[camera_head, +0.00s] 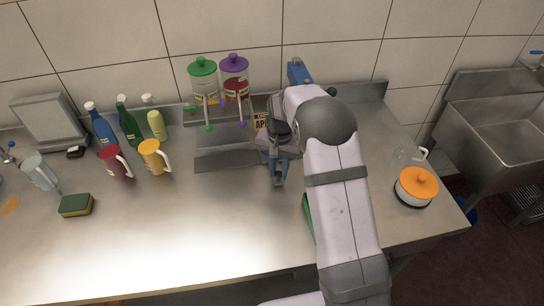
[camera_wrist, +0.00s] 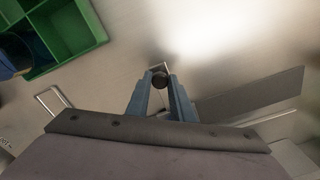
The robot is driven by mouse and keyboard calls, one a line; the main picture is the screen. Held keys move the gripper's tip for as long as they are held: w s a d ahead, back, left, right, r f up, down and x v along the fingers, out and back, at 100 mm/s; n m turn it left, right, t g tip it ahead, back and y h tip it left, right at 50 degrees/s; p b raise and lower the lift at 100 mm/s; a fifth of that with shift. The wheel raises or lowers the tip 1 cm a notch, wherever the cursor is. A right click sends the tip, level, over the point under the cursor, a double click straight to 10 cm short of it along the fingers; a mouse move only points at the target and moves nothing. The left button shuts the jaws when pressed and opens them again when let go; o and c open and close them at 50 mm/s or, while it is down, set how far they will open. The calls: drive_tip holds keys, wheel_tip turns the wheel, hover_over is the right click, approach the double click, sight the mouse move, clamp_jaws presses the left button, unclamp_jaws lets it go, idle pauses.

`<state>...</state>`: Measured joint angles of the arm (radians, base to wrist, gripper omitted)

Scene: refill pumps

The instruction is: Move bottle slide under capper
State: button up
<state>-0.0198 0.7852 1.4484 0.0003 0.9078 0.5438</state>
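The blue capper (camera_head: 297,72) stands at the back of the counter, partly behind my arm. My gripper (camera_head: 279,182) is low over the middle of the counter, in front of the capper. In the wrist view my gripper (camera_wrist: 160,86) has its two fingertips on either side of a small dark round knob (camera_wrist: 159,78), which seems to belong to the bottle slide. I cannot tell whether the fingers press on the knob. The rest of the slide is hidden by my arm, and I see no bottle on it.
Green (camera_head: 203,82) and purple (camera_head: 234,86) pump jars stand at the back. Bottles and jugs, including a yellow jug (camera_head: 153,157), stand left. A green crate (camera_wrist: 75,38) lies close to my gripper. An orange-lidded pot (camera_head: 416,187) is right.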

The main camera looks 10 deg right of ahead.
drive_tip(key=shift+c, duration=0.6)
drive_tip(key=shift+d, duration=0.1)
drive_tip(key=shift+d+p, duration=0.4)
drive_tip(key=shift+d, duration=2.55)
drive_tip(key=shift+d, duration=2.25)
drive_tip(key=o, duration=0.9)
drive_tip(key=shift+o, duration=0.2)
